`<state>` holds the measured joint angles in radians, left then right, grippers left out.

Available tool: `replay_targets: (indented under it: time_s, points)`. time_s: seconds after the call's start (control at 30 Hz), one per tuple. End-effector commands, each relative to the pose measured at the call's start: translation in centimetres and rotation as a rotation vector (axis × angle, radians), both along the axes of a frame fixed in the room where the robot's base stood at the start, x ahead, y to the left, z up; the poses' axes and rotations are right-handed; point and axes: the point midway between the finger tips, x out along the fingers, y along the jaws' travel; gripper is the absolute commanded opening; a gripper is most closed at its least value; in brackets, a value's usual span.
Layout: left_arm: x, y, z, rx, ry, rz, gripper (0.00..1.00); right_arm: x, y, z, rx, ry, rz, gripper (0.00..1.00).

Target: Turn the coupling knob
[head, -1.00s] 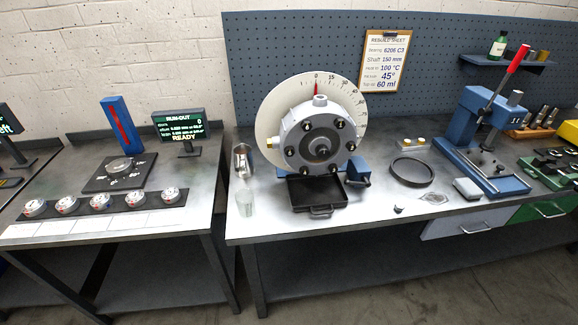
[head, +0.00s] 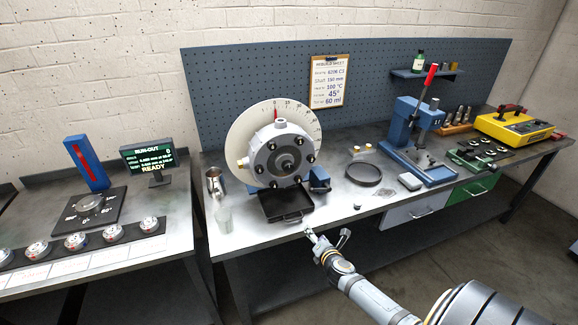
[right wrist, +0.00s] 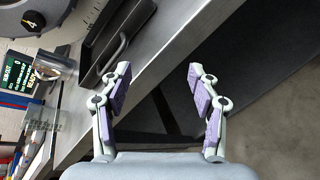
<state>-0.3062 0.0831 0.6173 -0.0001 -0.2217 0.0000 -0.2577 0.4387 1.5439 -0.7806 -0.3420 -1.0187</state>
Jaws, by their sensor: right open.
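The rotor housing (head: 262,160) is a round grey body with several dark bolts and a dark hub (head: 286,163) at its centre. It stands on the middle bench in front of a pale graduated dial disc (head: 240,137). I cannot tell for sure which part is the coupling knob. My right gripper (head: 327,236) is open and empty, just off the bench's front edge, below and right of the housing. In the right wrist view its two fingers (right wrist: 158,75) stand apart with nothing between them. My left gripper does not show.
A black drip tray (head: 268,213) lies below the housing, with its handle near the bench edge; it also shows in the right wrist view (right wrist: 95,50). A clear beaker (head: 224,220) and a metal cup (head: 212,181) stand left. A black ring (head: 381,176) and blue press (head: 440,176) are right.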

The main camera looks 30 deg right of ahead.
Motion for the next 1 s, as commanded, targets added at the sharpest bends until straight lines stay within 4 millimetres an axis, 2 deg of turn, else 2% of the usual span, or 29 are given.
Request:
replay_targets:
  time_s: [0.03,0.1,0.2,0.3,0.47,0.57,0.77,1.0]
  points:
    - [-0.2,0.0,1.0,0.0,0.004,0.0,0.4,1.7,0.4,5.3,-0.137,-0.043,0.066,0.61]
    - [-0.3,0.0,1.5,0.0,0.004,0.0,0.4,3.4,1.4,11.2,-0.331,-0.095,0.141,0.61]
    - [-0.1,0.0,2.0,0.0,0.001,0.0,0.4,4.5,2.8,17.3,-0.54,-0.151,0.202,0.61]
    - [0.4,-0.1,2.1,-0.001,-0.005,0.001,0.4,4.8,3.6,20.2,-0.645,-0.18,0.226,0.61]
    - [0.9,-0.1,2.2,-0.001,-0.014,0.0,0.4,5.0,3.8,20.8,-0.674,-0.185,0.23,0.61]
    - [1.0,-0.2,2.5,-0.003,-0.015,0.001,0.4,5.8,3.5,20.9,-0.669,-0.186,0.228,0.61]
    - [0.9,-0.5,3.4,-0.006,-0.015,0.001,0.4,9.8,2.5,21.0,-0.666,-0.186,0.226,0.61]
    - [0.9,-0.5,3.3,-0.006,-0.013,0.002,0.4,14.0,1.6,20.6,-0.666,-0.185,0.228,0.61]
